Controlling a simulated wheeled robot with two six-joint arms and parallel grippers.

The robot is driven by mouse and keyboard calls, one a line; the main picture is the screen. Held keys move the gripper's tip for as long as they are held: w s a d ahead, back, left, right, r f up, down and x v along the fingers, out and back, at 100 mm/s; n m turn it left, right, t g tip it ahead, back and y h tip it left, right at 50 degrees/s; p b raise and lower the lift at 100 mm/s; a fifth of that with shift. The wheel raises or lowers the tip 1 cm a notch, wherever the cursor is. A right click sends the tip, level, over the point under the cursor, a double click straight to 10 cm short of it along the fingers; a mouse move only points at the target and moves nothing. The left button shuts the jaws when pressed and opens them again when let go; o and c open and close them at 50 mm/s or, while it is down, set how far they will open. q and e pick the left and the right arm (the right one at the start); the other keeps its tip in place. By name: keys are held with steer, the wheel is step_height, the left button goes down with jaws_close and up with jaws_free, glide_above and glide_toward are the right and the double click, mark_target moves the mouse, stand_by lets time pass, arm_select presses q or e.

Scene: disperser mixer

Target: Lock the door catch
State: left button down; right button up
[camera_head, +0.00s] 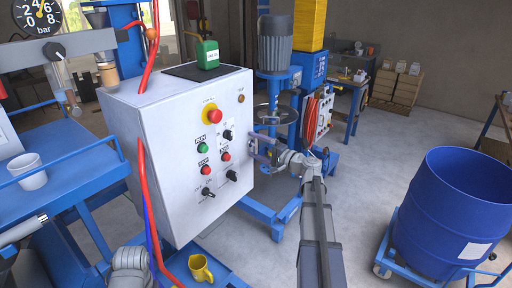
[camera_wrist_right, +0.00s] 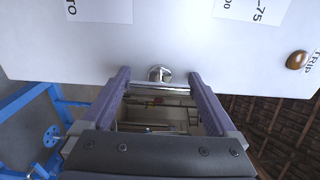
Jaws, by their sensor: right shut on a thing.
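The white control cabinet (camera_head: 165,130) stands at the centre-left in the head view, its front door shown shut. My right gripper (camera_head: 257,148) is at the door's right edge. In the right wrist view the door catch (camera_wrist_right: 160,73) is a small round silver knob on the white door, beside a silver bar at the edge. The turn of the catch is hard to tell. In the head view the fingers hide the catch.
Red and blue hoses (camera_head: 143,190) hang along the cabinet's left side. The door front carries a red emergency button (camera_head: 213,115) and several knobs. A blue mixer (camera_head: 275,70) stands behind. A blue drum (camera_head: 450,215) on a trolley stands at the right, with clear floor before it.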

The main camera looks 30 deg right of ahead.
steer(key=o, duration=1)
steer(key=v, duration=0.8)
